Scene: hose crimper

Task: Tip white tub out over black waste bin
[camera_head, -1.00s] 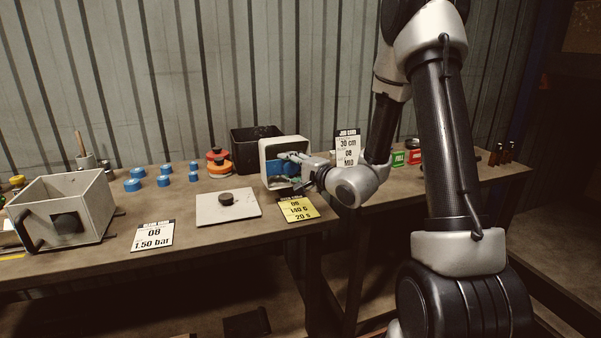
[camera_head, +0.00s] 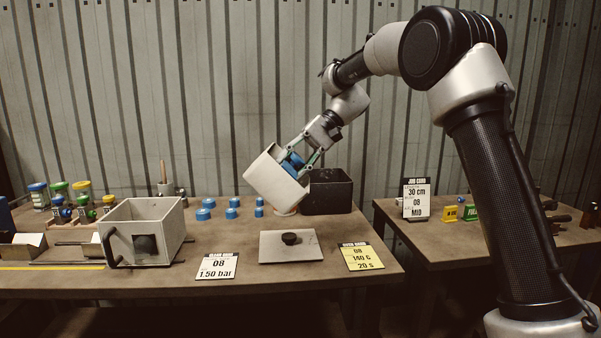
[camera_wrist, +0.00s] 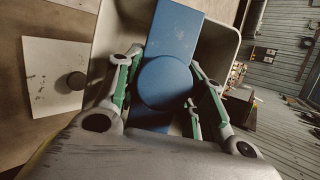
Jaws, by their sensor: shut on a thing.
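The white tub (camera_head: 272,183) hangs tilted in the air above the bench in the head view, its open side partly showing. A blue bar with a round blue knob (camera_wrist: 166,82) spans its opening. My gripper (camera_head: 300,162) reaches in from upper right and is shut on the blue knob; in the wrist view its green-and-grey fingers (camera_wrist: 165,90) stand on both sides of the knob. The black waste bin (camera_head: 334,197) stands on the bench just right of the tub, its left part covered by the tub. The tub's inside is mostly hidden.
A white plate with a black knob (camera_head: 291,246) and a yellow card (camera_head: 362,257) lie in front. A grey open box (camera_head: 129,251), several blue caps (camera_head: 205,210) and a white card (camera_head: 216,266) are left. A second bench (camera_head: 440,243) stands right, across a gap.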

